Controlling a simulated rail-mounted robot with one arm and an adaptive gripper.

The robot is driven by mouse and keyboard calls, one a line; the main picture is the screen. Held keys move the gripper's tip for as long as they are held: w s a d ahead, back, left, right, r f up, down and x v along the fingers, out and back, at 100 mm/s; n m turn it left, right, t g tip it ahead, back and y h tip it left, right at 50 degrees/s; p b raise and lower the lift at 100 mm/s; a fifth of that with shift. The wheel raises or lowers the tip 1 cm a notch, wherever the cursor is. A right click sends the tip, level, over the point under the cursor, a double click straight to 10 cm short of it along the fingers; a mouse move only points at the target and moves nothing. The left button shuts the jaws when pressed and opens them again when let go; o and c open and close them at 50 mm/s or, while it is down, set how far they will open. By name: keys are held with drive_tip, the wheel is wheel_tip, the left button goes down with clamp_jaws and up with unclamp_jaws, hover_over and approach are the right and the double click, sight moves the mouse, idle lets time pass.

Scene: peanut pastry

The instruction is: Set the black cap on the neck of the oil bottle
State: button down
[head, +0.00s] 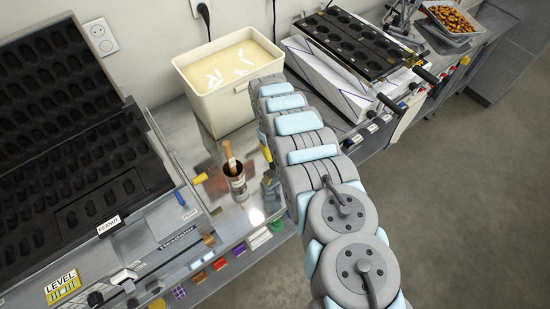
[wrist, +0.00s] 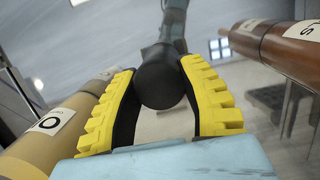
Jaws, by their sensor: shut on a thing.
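My gripper (wrist: 158,68) has its two yellow ribbed fingers closed on a rounded black piece, which looks like the black cap (wrist: 160,82). A grey-blue part (wrist: 173,22) extends beyond the black piece; I cannot tell whether the two are joined. In the head view my arm hides most of the gripper, and a bit of yellow finger (head: 265,148) shows beside it. I cannot identify the oil bottle with certainty. A brown stepped cylinder (wrist: 288,46) with white labels lies to the right in the wrist view, apart from the black piece.
A dark labelled pot (head: 236,187) with a wooden-handled brush stands on the metal counter. A cream tub (head: 222,105) of batter is behind it. The open peanut mould (head: 80,150) fills the left. A tan cylinder (wrist: 55,125) lies left of my fingers.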

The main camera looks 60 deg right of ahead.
drive_tip(key=shift+r+p, duration=0.45)
drive_tip(key=shift+r, duration=0.15)
drive_tip(key=shift+r+p, duration=1.15)
drive_tip(key=shift+r, duration=0.5)
